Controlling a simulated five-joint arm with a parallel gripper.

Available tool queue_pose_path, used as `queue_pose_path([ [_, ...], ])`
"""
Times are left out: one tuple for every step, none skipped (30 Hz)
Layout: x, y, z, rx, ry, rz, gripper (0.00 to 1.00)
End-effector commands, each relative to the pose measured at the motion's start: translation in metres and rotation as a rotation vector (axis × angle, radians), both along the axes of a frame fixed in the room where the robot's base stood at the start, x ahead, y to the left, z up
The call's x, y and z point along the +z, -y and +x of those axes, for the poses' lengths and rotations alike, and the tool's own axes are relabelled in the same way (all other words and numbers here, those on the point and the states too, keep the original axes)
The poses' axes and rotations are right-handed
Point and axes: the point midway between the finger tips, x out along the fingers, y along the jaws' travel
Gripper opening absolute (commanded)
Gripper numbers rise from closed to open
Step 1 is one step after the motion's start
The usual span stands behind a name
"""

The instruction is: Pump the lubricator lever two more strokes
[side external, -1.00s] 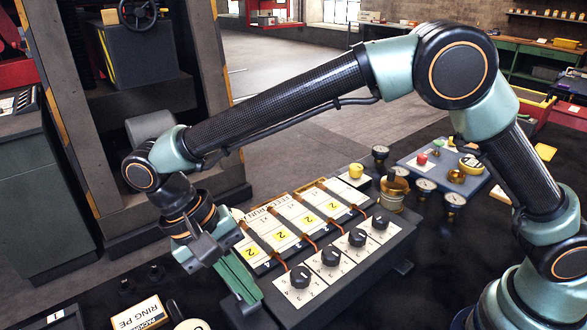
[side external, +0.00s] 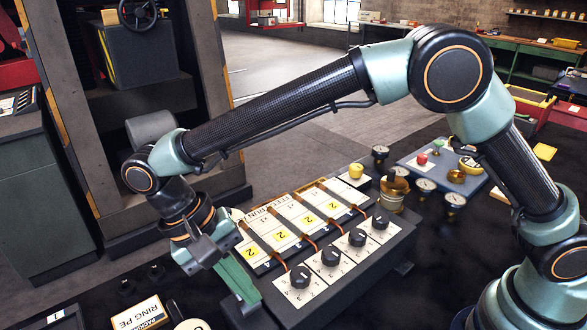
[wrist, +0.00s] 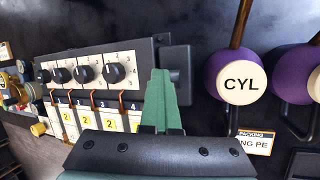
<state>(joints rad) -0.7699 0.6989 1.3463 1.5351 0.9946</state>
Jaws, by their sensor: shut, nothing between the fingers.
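The lubricator (side external: 345,285) is a dark grey box with a row of black knobs (side external: 300,277) and a white feed panel (side external: 258,222) crossed by copper pipes. It also shows in the wrist view (wrist: 60,60). My gripper (side external: 248,292) has green fingers, shut and empty, pointing down at the box's near left end. In the wrist view the closed fingers (wrist: 160,75) overlap that end, beside a dark grey block (wrist: 179,68). I cannot make out a separate lever, or whether the fingers touch the block; the fingers and arm may hide it.
A purple container marked CYL (wrist: 237,83) stands close to the fingers in the wrist view. A packing ring box (side external: 140,315) lies at the front left. A yellow-topped fitting (side external: 356,171), brass canister (side external: 393,192) and gauge board (side external: 440,165) sit beyond the lubricator.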

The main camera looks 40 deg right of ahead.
Motion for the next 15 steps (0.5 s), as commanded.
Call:
queue_pose_path([
  [-0.0091,0.0025,0.002,-0.009,0.0,-0.001,0.0],
  [-0.0095,0.0026,0.0022,-0.009,-0.001,-0.001,0.0],
  [-0.0099,0.0029,0.0022,-0.01,-0.001,-0.002,0.0],
  [-0.0104,0.0031,0.0023,-0.01,-0.002,-0.002,0.0],
  [-0.0108,0.0033,0.0024,-0.01,-0.002,-0.002,0.0],
  [-0.0112,0.0035,0.0026,-0.011,-0.002,-0.002,0.0],
  [-0.0115,0.0035,0.0026,-0.011,-0.003,-0.002,0.0],
  [-0.0119,0.0036,0.0027,-0.011,-0.003,-0.002,0.0],
  [-0.0123,0.0035,0.0028,-0.011,-0.003,-0.002,0.0],
  [-0.0125,0.0035,0.0029,-0.011,-0.003,-0.002,0.0],
  [-0.0129,0.0036,0.003,-0.011,-0.003,-0.002,0.0],
  [-0.0133,0.0035,0.0031,-0.011,-0.003,-0.002,0.0],
  [-0.0136,0.0035,0.0031,-0.011,-0.003,-0.002,0.0],
  [-0.0139,0.0036,0.0032,-0.011,-0.003,-0.002,0.0],
  [-0.0143,0.0035,0.0034,-0.011,-0.003,-0.002,0.0],
])
